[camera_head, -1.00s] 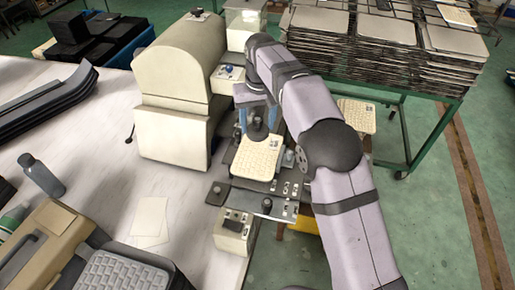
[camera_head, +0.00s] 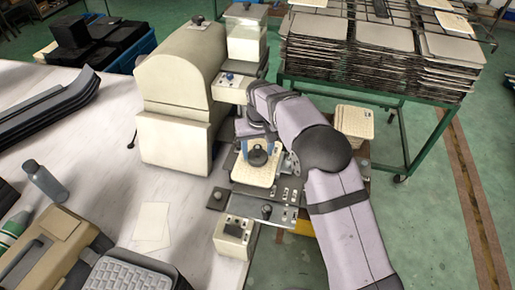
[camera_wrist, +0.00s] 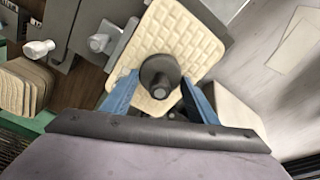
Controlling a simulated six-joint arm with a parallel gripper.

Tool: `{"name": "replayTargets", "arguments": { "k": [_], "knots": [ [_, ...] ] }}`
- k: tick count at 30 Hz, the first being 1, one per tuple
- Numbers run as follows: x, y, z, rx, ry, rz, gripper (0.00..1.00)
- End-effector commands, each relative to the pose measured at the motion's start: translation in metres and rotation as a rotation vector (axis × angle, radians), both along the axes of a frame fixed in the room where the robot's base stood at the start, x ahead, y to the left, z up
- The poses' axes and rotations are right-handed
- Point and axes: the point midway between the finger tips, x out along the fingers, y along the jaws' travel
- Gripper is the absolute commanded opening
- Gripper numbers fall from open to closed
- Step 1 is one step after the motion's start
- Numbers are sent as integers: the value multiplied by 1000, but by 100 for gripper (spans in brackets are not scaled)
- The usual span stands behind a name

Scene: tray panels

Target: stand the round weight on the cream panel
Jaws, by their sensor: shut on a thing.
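The round weight (camera_head: 258,156) is a dark disc with a knob on top. It appears upright over the cream panel (camera_head: 240,175), which has a quilted surface and lies on the grey fixture. The fingers also show in the wrist view (camera_wrist: 160,98). I cannot tell whether the weight's underside touches the panel. My arm hides the panel's far part.
A stack of cream panels (camera_head: 355,121) stands to the right of the fixture. A cream machine (camera_head: 175,140) stands close on the left. A small control box (camera_head: 234,237) and a plate with knobs (camera_head: 270,210) lie in front. A green rack (camera_head: 350,95) is behind.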

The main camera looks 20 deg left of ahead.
Motion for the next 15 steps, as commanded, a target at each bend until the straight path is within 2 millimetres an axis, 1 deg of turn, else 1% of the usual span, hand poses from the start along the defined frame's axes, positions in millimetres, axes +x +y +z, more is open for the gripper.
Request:
{"name": "replayTargets", "arguments": {
  "k": [8,13,14,15],
  "knots": [
    [1,1,0,2,-4,0,13],
    [1,1,-4,2,-4,0,13],
    [0,0,-5,0,-1,0,58],
    [0,0,-5,0,-1,0,68]
  ]
}}
